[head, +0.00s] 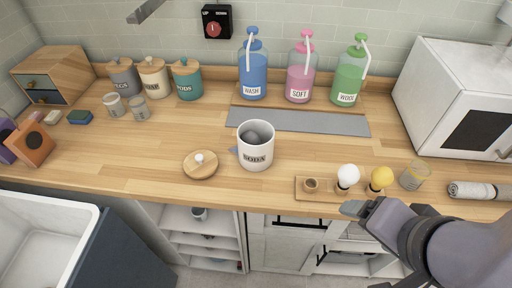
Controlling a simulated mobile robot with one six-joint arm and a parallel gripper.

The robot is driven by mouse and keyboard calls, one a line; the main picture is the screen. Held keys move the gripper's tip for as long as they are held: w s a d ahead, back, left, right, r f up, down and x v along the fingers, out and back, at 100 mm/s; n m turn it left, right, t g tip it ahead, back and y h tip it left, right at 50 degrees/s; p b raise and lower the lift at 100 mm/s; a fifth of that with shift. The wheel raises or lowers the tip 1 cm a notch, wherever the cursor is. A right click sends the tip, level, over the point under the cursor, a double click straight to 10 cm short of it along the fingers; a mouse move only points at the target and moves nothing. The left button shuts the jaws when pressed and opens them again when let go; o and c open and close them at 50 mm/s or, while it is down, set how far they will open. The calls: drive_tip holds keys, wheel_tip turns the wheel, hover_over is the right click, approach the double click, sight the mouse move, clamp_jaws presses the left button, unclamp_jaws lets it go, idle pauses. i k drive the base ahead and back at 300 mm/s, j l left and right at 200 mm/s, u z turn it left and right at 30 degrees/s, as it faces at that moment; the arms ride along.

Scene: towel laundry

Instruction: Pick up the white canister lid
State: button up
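A round wooden lid (202,169) with a small white knob lies flat on the wooden counter, just left of an open white canister (256,157) labelled SODA. The canister stands upright without a lid; something rounded and grey shows inside it. My gripper (350,208) is at the lower right, by the counter's front edge and well to the right of the lid. Its fingers are seen end-on and small, so I cannot tell whether they are open. Nothing visible is held.
A wooden tray (301,195) with a small brown cup, a white ball and a yellow ball lies near my gripper. A glass jar (414,176) and rolled towel (470,190) are to the right. Lidded canisters (153,82) and pump bottles (253,75) line the back. Counter left of the lid is clear.

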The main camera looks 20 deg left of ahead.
sight(200, 164)
drive_tip(key=u, duration=1.65)
